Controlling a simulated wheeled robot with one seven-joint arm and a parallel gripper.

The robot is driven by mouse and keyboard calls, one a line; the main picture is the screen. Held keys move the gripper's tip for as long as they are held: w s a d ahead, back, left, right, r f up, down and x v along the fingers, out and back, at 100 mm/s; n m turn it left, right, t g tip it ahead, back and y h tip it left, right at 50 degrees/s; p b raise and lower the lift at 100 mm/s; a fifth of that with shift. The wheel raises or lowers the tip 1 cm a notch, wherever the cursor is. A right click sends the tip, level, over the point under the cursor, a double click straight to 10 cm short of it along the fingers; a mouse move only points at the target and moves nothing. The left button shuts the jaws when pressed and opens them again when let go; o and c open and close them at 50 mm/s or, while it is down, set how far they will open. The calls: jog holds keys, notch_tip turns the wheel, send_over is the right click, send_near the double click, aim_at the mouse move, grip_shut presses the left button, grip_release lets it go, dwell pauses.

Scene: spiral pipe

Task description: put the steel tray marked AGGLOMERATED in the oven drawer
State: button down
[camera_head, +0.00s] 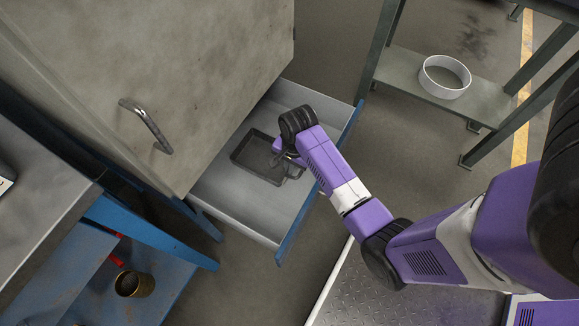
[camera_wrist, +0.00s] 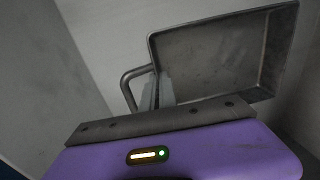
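The dark grey steel tray (camera_head: 254,162) is inside the open oven drawer (camera_head: 222,199), towards its middle. I cannot tell whether the tray rests on the drawer floor or is just above it. My gripper (camera_head: 279,158) is over the tray's right side, beside its loop handle (camera_head: 296,172). In the wrist view, the tray (camera_wrist: 215,60) fills the upper right, with the handle (camera_wrist: 125,84) at its left. My fingertips (camera_wrist: 158,92) sit close together on either side of the tray wall beside the handle. No AGGLOMERATED mark is readable.
The oven door (camera_head: 190,70) with its metal handle stands left of the drawer. A grey-topped blue bench (camera_head: 150,235) with a brass-coloured cup (camera_head: 134,284) is at lower left.

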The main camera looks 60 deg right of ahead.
jog(key=c, duration=2.1)
grip_release()
jog(key=shift+f, duration=0.15)
jog(key=o, duration=0.4)
jog(key=r+p, duration=0.1)
jog(key=r, duration=0.3)
jog(key=r+p, duration=0.1)
jog(key=r, duration=0.3)
jog(key=s+r+p, duration=0.1)
jog(key=r+p, duration=0.1)
jog(key=r, duration=0.2)
jog(key=shift+s+r, duration=0.1)
jog(key=shift+r, duration=0.05)
